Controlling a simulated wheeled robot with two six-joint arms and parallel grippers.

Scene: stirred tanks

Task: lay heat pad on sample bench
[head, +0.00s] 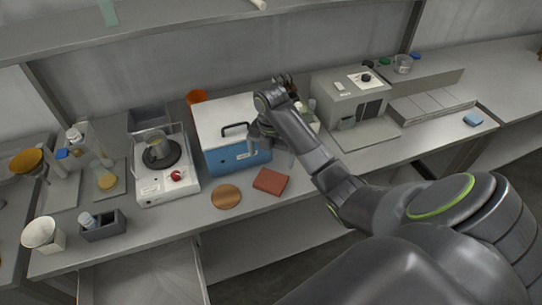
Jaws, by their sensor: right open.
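A flat reddish-brown pad (270,181), which looks like the heat pad, lies near the front edge of the long grey bench (300,200). My right gripper (271,153) is open and empty, with its fingers pointing down. It is behind the pad in the picture, in front of the blue and white box, and apart from the pad. My right arm comes in from the lower right and hides part of the bench. My left gripper is not in view. I cannot tell which surface is the sample bench.
A blue cooler box (235,158) with a white lid stands behind the pad. A round cork mat (226,196) lies left of it. A hotplate stirrer (166,185) with a beaker stands further left. A grey instrument (350,97) is at the right, with bare bench (425,140) in front.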

